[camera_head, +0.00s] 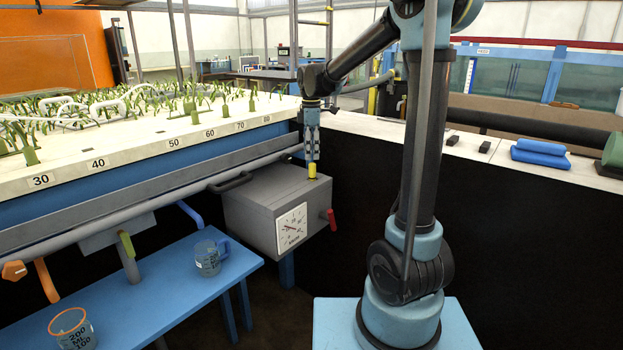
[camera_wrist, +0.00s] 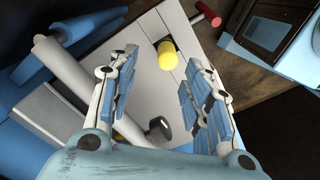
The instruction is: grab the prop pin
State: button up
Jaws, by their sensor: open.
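A short yellow cylinder, which looks like the prop pin (camera_head: 312,172), stands on top of the grey box (camera_head: 262,208) near its back right. In the wrist view the yellow pin (camera_wrist: 167,55) shows beyond and between the fingers, over the light grey box top (camera_wrist: 150,75). My gripper (camera_head: 312,158) points down just above the pin in the head view. In the wrist view my gripper (camera_wrist: 163,68) has its two fingers spread apart with nothing between their pads. I cannot tell whether the fingertips touch the pin.
A dial (camera_head: 292,229) and a red handle (camera_head: 328,219) are on the box. A long grey pipe (camera_head: 150,205) runs along the flume, left of my gripper. A blue bench (camera_head: 160,290) holds two measuring jugs. A black-topped knob (camera_wrist: 158,128) shows near the fingers.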

aim_at(312, 163)
jog(key=shift+s+d+f, duration=0.1)
jog(key=shift+s+f, duration=0.1)
jog(key=shift+f, duration=1.25)
jog(key=shift+s+d+f, duration=0.1)
jog(key=shift+s+f, duration=0.1)
jog(key=shift+f, duration=1.25)
grip_shut()
